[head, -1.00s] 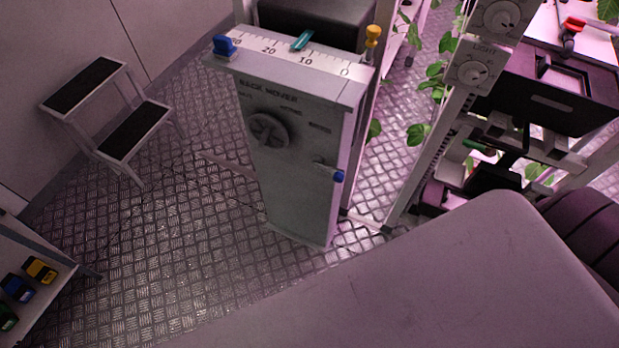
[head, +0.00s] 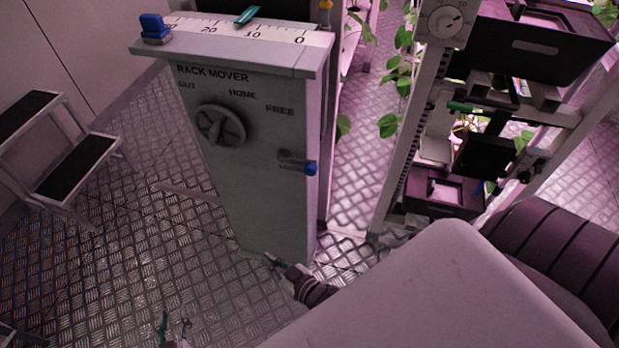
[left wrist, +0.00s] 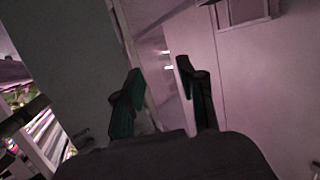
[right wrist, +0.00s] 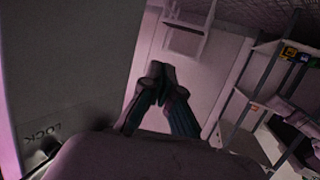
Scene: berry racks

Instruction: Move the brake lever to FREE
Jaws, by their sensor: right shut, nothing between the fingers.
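The grey rack mover cabinet (head: 255,200) stands in the middle of the head view. Its brake lever (head: 311,168) has a blue end and sticks out at the right edge of the front, beside the lower label; the FREE label (head: 280,111) is above it. The right wrist view shows a LOCK label (right wrist: 44,132) upside down on the panel. My right gripper (head: 267,257) is shut and empty, low in front of the cabinet and below the lever, apart from it. My left gripper (head: 174,322) is open and empty, further left and lower; its spread fingers show in the left wrist view (left wrist: 160,92).
A round handwheel (head: 220,125) is on the cabinet front. A scale (head: 250,29) with a blue block (head: 153,27) and a teal pointer (head: 246,15) runs along its top. A step stool (head: 75,165) stands left. A plant rack (head: 400,150) stands right. The floor between is clear.

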